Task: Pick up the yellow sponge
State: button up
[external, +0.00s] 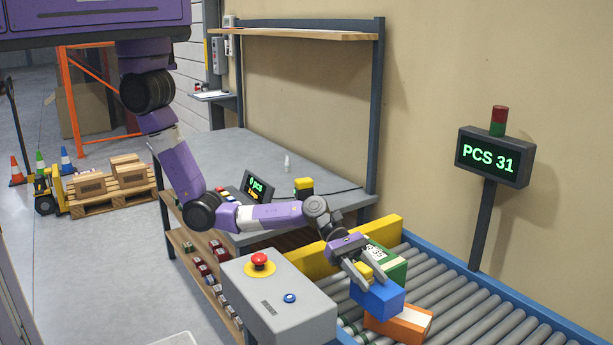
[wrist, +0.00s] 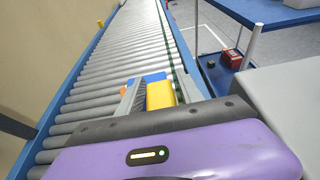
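The yellow sponge (external: 363,270) is a small yellow block between the fingers of my gripper (external: 368,277), over the conveyor. The sponge's lower part is hidden.
An orange box (external: 404,324) lies beneath the blue box, and a green box (external: 388,263) is just behind my gripper. The roller conveyor (external: 468,312) is free to the right. A grey control box (external: 280,304) with a red button stands left. A yellow barrier (external: 318,257) is behind.

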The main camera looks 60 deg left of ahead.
grip_shut()
jog(key=shift+r, duration=0.1)
notch_tip(320, 180, up, 19)
jog(key=p, duration=0.2)
send_over(386, 288)
notch_tip(386, 288, down, 14)
jog(key=shift+s+r, duration=0.1)
jog(key=shift+f+b, duration=0.3)
jog(key=shift+f, duration=2.25)
